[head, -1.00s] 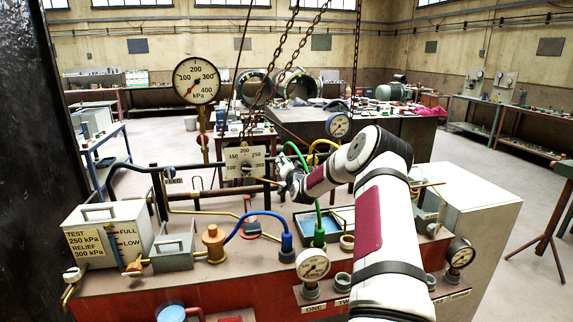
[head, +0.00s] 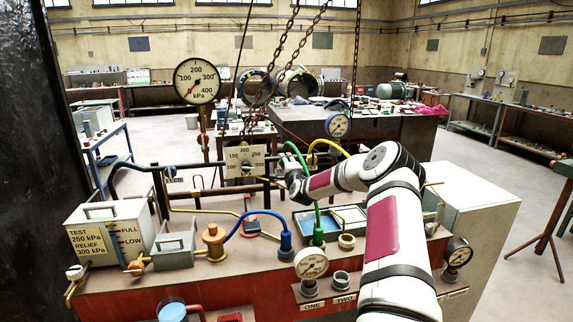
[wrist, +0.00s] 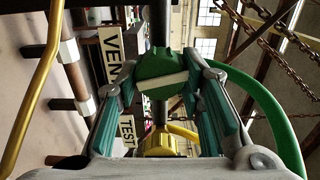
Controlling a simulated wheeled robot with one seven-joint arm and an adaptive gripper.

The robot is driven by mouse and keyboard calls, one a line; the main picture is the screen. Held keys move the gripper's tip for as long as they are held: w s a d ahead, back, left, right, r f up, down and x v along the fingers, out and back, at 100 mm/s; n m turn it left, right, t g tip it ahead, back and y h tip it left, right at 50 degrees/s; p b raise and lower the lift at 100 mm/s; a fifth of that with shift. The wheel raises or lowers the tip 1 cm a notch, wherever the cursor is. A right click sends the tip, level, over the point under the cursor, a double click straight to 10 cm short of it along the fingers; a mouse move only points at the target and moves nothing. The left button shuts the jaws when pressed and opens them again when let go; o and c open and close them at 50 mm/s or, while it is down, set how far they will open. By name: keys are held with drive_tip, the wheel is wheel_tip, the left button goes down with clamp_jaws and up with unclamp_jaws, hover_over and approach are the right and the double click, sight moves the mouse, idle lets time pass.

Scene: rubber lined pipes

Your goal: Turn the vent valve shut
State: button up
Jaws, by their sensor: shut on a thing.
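In the wrist view a green valve knob (wrist: 160,66) with a pale bar across it sits on a dark pipe, beside a white label (wrist: 112,48) whose visible letters read VEN. I take this knob to be the vent valve. My gripper (wrist: 164,84) has its teal-padded fingers on both sides of the knob and is shut on it. A yellow knob (wrist: 160,144) lies lower on the same pipe line, near a label reading TEST (wrist: 127,131). In the head view my gripper (head: 291,181) is at the pipework behind the bench; the knob is hidden there.
A green hose (wrist: 272,100) curves close by on the right of the wrist view, and a yellow pipe (wrist: 35,90) runs on the left. In the head view, chains (head: 275,60) hang behind the bench.

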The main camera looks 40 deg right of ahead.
drive_tip(key=shift+f+m, duration=0.1)
drive_tip(key=shift+m, duration=1.2)
drive_tip(key=o, duration=1.2)
drive_tip(key=shift+c, duration=0.2)
drive_tip(key=v, duration=1.2)
